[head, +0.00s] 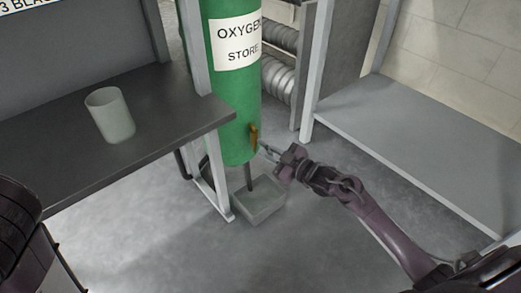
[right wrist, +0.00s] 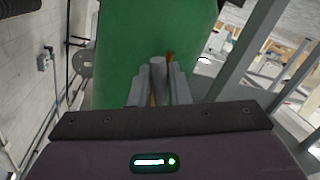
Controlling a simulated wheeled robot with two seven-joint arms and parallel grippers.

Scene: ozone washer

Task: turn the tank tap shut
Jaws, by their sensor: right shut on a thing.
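The green tank (head: 232,95) with an "OXYGEN STORE" label stands upright in the middle of the head view. Its brass-coloured tap (head: 254,137) is low on its right side. My right gripper (head: 263,150) reaches the tap from the right and is shut on it. The fingers hide most of the tap there. My left gripper is not in view.
A dark bench (head: 60,140) on the left holds a pale cup (head: 110,115). A grey box (head: 262,203) sits on the floor below the tank, with a pipe going down into it. A low grey shelf (head: 430,130) is on the right. The floor in front is clear.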

